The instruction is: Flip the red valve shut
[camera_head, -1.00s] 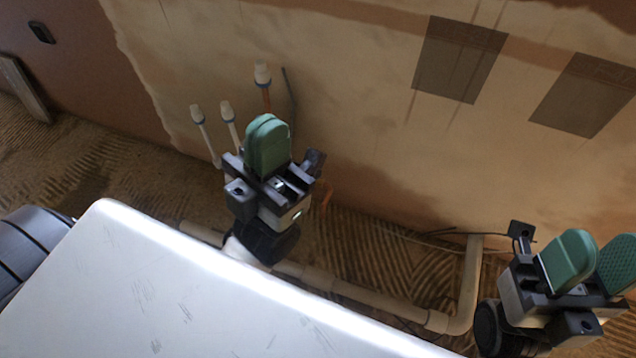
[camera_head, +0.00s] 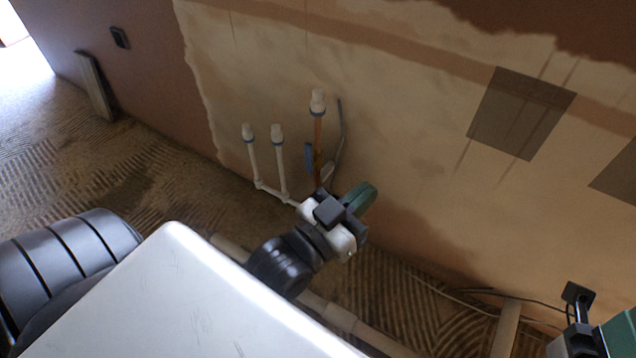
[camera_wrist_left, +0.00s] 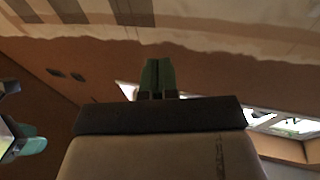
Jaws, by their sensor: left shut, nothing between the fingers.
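My left gripper (camera_head: 362,196) is in front of the pipes at the foot of the plastered wall. Its green fingers are closed together with nothing between them; they also show closed in the left wrist view (camera_wrist_left: 158,76). No red valve can be made out in either view; the gripper hides part of the area behind it. A copper-coloured pipe (camera_head: 318,135) with a white cap rises behind the gripper, with a blue lever-like part (camera_head: 309,157) beside it. My right gripper (camera_head: 618,335) is cut off at the lower right corner, so its jaw opening is not clear.
Two white capped pipes (camera_head: 252,160) (camera_head: 281,160) stand left of the copper-coloured one. A beige pipe (camera_head: 345,318) runs along the ridged floor. Thin cables (camera_head: 470,291) lie near the wall.

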